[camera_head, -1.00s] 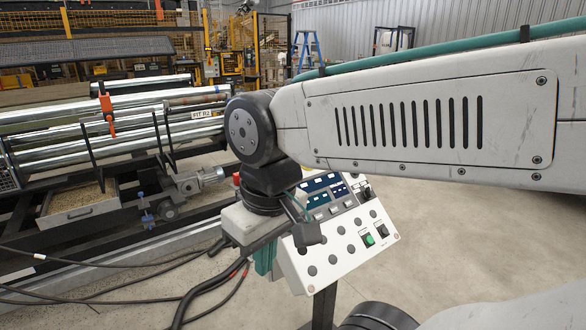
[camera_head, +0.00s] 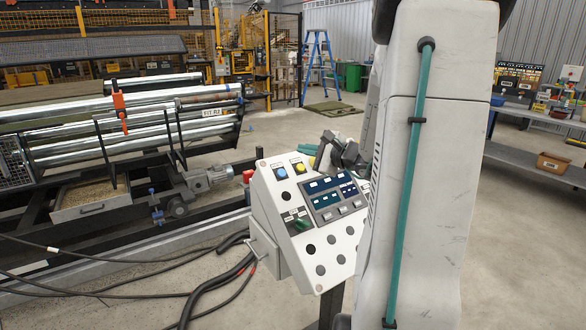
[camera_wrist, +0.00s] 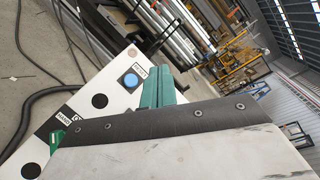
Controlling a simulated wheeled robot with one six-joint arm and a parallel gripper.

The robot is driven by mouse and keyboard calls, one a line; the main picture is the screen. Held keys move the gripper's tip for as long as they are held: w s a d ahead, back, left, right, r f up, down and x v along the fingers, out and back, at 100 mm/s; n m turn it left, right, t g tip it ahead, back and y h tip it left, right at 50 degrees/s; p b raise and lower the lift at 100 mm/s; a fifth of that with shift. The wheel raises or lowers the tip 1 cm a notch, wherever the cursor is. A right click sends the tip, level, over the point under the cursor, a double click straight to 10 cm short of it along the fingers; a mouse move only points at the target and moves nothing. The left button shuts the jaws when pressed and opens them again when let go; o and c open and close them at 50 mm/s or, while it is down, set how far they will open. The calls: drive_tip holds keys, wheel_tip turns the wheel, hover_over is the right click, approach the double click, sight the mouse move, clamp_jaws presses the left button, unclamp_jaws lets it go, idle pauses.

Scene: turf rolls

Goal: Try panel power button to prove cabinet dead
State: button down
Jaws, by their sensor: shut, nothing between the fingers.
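The control panel (camera_head: 292,205) is a sloped white box on a post, with dark blue displays (camera_head: 332,196) and rows of black round spots. A blue button (camera_head: 282,172) and a yellow one (camera_head: 299,167) sit at its upper left, and a green switch (camera_head: 302,225) is lower down. My arm hides the panel's right side. In the wrist view the blue button (camera_wrist: 131,80) and the green switch (camera_wrist: 57,143) show on the white face. My gripper (camera_wrist: 160,80) has teal fingers shut and empty, close beside the blue button; contact cannot be judged. No power label is readable.
Black cables (camera_head: 205,300) run across the floor left of the panel. A roller machine (camera_head: 130,130) stands behind at left. A blue ladder (camera_head: 318,65) and a bench (camera_head: 535,160) stand further back.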

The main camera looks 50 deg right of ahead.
sight(300, 168)
drive_tip(key=d, duration=0.1)
drive_tip(key=s+d+m+h, duration=0.1)
drive_tip(key=d, duration=0.1)
drive_tip(key=d+f+m+h, duration=0.1)
drive_tip(key=shift+s+d, duration=0.3)
drive_tip(key=shift+d, duration=0.1)
drive_tip(key=shift+w+d+f, duration=0.2)
drive_tip(key=shift+w+f, duration=0.75)
drive_tip(key=shift+f, duration=0.15)
drive_tip(key=shift+w+d+f, duration=0.2)
drive_tip(key=shift+w+f, duration=0.7)
drive_tip(key=shift+f, duration=0.2)
drive_tip(key=shift+w+d+f, duration=0.2)
drive_tip(key=shift+w+f, duration=0.75)
drive_tip(key=shift+f, duration=0.15)
drive_tip(key=shift+w+f, duration=0.1)
drive_tip(key=shift+f, duration=0.05)
drive_tip(key=shift+w+f, duration=0.15)
drive_tip(key=shift+f, duration=0.05)
drive_tip(key=shift+w+d+f, duration=0.15)
drive_tip(key=shift+w+f, duration=0.1)
drive_tip(key=shift+f, duration=0.05)
idle(0.4)
drive_tip(key=shift+s+r, duration=0.5)
drive_tip(key=shift+r, duration=0.15)
